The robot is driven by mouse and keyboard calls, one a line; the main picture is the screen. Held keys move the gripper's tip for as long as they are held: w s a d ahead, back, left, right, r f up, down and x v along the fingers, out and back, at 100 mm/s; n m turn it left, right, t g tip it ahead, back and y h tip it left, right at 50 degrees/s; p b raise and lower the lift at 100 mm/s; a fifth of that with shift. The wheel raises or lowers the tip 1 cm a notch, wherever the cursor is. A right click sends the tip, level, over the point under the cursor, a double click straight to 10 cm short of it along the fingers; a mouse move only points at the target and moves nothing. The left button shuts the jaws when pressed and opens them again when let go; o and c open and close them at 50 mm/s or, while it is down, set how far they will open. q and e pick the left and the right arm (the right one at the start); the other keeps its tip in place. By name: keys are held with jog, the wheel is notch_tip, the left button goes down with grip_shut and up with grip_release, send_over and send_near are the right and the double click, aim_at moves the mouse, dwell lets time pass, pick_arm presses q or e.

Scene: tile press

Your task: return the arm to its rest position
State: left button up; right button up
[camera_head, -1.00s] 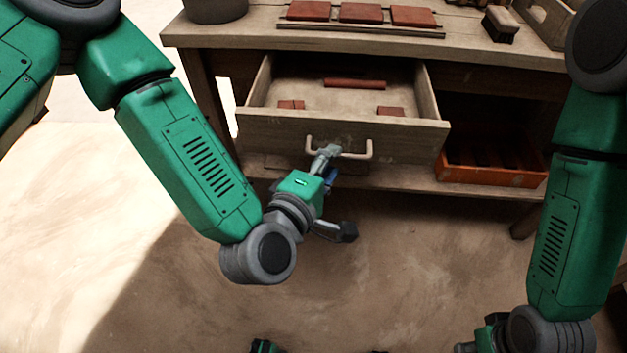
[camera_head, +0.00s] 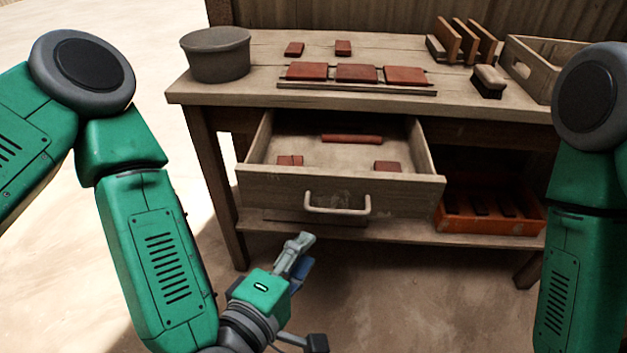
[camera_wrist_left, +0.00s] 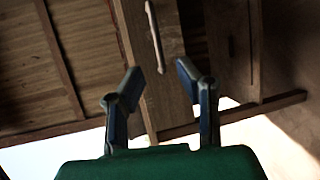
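My left gripper (camera_head: 299,247) is in front of the workbench, below and apart from the drawer handle (camera_head: 337,204). In the left wrist view its two fingers (camera_wrist_left: 158,82) stand apart with nothing between them, so it is open and empty. The drawer (camera_head: 270,186) is pulled out and holds a long red-brown bar (camera_head: 352,139) and two small red-brown tiles (camera_head: 290,160). The handle also shows in the left wrist view (camera_wrist_left: 155,38). My right arm hangs at the right edge of the head view; its gripper is out of the picture.
The workbench top (camera_head: 262,60) bears a grey tub (camera_head: 217,56), a row of red tiles (camera_head: 356,73), a brush (camera_head: 489,81) and a wooden crate (camera_head: 540,68). An orange crate (camera_head: 488,222) sits on the lower shelf. The floor before the bench is clear.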

pick_arm(q)
jog(key=s+a+f+m+g+y+p, duration=0.1)
jog(key=s+a+f+m+g+p, duration=0.1)
jog(key=s+a+f+m+g, duration=0.4)
jog(key=s+a+f+m+g+y+p, duration=0.1)
jog(key=s+a+f+m+g, duration=0.2)
jog(key=f, duration=0.6)
jog(key=s+a+f+m+g+y, duration=0.1)
jog(key=s+a+m+g+y, duration=0.1)
jog(key=a, duration=0.5)
jog(key=s+a+f+m+g+y+p, duration=0.1)
jog(key=s+a+f+m+g+y, duration=0.1)
jog(key=a, duration=0.5)
jog(key=shift+s+a+m+g, duration=0.35)
jog(key=shift+s+m+g, duration=0.15)
jog(key=shift+s+m, duration=0.65)
